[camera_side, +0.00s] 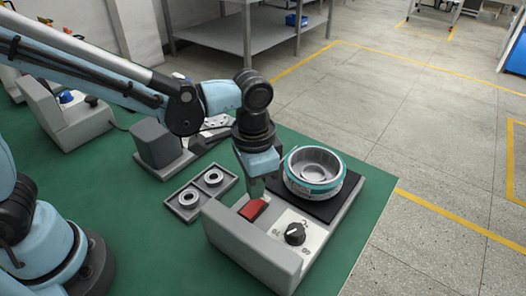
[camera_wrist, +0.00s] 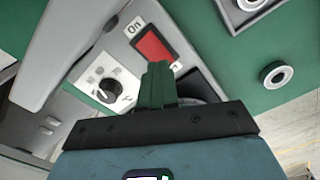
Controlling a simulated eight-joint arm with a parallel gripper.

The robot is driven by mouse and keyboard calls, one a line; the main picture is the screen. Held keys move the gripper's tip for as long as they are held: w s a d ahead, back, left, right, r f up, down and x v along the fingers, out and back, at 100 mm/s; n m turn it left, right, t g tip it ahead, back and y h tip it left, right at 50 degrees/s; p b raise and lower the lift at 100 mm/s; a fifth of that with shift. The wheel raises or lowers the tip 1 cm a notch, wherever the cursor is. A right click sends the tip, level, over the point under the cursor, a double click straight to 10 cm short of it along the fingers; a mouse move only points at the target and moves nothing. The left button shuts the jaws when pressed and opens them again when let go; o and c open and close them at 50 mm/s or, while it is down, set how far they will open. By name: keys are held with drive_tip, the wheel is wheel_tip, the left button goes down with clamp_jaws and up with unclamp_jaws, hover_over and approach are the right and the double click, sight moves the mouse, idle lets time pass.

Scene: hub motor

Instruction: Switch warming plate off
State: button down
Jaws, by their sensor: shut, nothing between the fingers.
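The warming plate (camera_side: 349,189) is a grey unit with a black heating surface, a red rocker switch (camera_side: 253,209) and a black dial (camera_side: 295,234). A teal-and-silver hub motor part (camera_side: 314,169) sits on the black surface. In the wrist view the red switch (camera_wrist: 154,44) is beside an "On" label, with the dial (camera_wrist: 103,91) to its left. My gripper (camera_side: 251,191) points down just behind the switch; its closed fingers (camera_wrist: 158,72) are empty and appear at the switch's lower edge. I cannot tell whether they touch it, nor the rocker's tilt.
A grey tray (camera_side: 182,212) with two metal rings lies left of the unit. In the wrist view a ring (camera_wrist: 277,75) lies on the green table. A dark grey block on a base (camera_side: 158,146) stands behind the tray.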

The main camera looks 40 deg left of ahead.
sight(253, 202)
drive_tip(key=shift+f, duration=1.25)
idle(1.0)
drive_tip(key=shift+r, duration=3.5)
drive_tip(key=s+a+r+n+t, duration=0.1)
drive_tip(key=a+n+t, duration=0.2)
drive_tip(key=a, duration=0.5)
drive_tip(key=s+a+r+n+t, duration=0.1)
drive_tip(key=s+a+n+t, duration=0.1)
drive_tip(key=a, duration=0.7)
drive_tip(key=shift+a+r+n+t, duration=0.3)
drive_tip(key=shift+n+t, duration=0.2)
drive_tip(key=shift+t, duration=0.6)
